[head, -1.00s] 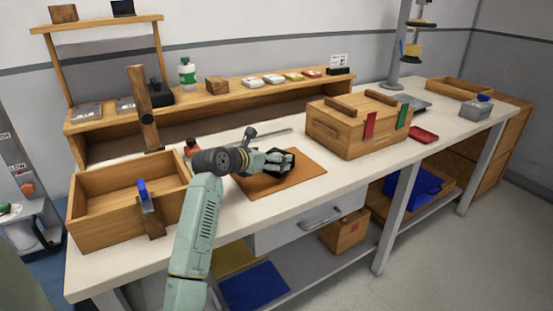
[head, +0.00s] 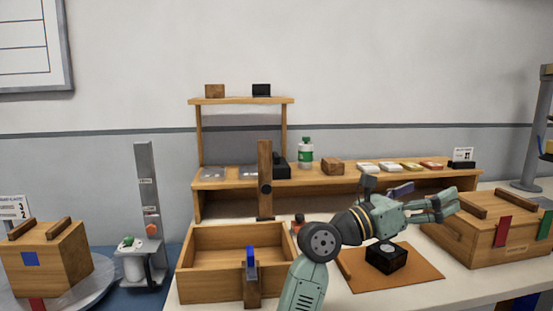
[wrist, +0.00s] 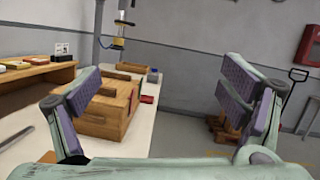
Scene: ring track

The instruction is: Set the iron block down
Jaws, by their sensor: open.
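The iron block, a dark cube with a pale round spot on top (head: 386,257), rests on the brown mat (head: 425,268) on the bench. My gripper (head: 446,205) is above and to the right of the block in the head view, apart from it, pointing right toward the lidded wooden box. In the wrist view my gripper (wrist: 167,92) has its two purple-padded fingers spread wide with nothing between them. The block does not show in the wrist view.
The lidded wooden box (head: 490,238) stands right of the mat; it also shows in the wrist view (wrist: 104,122). An open wooden crate (head: 215,266) is at left. A shelf (head: 225,180) with small items runs behind. A wooden post (head: 265,165) rises behind the crate.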

